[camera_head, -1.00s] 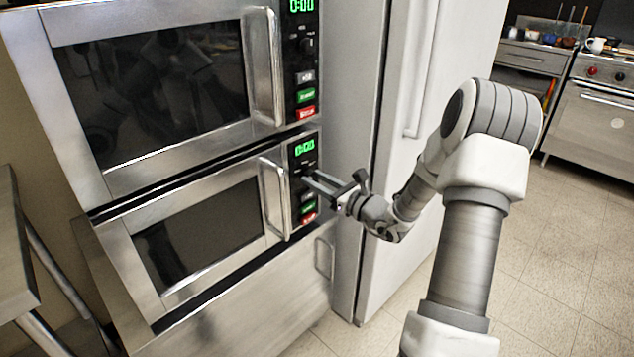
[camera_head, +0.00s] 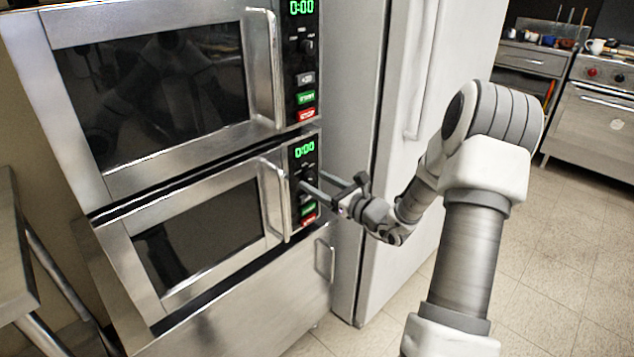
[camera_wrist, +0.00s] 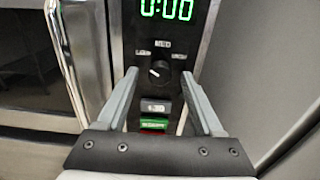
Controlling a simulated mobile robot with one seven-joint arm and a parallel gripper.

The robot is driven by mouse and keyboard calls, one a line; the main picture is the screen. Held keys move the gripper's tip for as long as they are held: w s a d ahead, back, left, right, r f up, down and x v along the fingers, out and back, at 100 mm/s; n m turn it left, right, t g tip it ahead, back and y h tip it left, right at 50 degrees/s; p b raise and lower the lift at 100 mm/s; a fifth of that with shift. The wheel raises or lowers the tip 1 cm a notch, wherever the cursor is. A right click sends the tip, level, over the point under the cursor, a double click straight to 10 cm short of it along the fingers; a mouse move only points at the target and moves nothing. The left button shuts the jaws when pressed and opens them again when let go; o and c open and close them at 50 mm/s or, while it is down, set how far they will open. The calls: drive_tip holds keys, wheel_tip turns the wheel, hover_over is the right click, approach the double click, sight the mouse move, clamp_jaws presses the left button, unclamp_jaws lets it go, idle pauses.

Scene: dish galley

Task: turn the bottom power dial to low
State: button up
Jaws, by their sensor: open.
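The bottom power dial (camera_wrist: 160,72) is a small black round knob on the lower microwave's black control panel, with a white mark toward its upper left. Three small labels stand around it, too small to read surely. In the head view the dial (camera_head: 306,173) is small and partly hidden by a finger. My gripper (camera_wrist: 158,76) is open, its two fingers on either side of the dial in the wrist view. I cannot tell whether they touch it. In the head view my gripper (camera_head: 311,180) reaches the panel from the right.
The lower microwave's door handle (camera_head: 272,200) stands out just left of the panel. A green button (camera_wrist: 153,124) and a grey button (camera_wrist: 156,107) sit below the dial. The upper microwave (camera_head: 160,90) has a similar panel. A tall refrigerator (camera_head: 405,65) stands close on the right.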

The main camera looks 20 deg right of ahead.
drive_tip(key=p+v, duration=0.3)
drive_tip(key=v, duration=1.4)
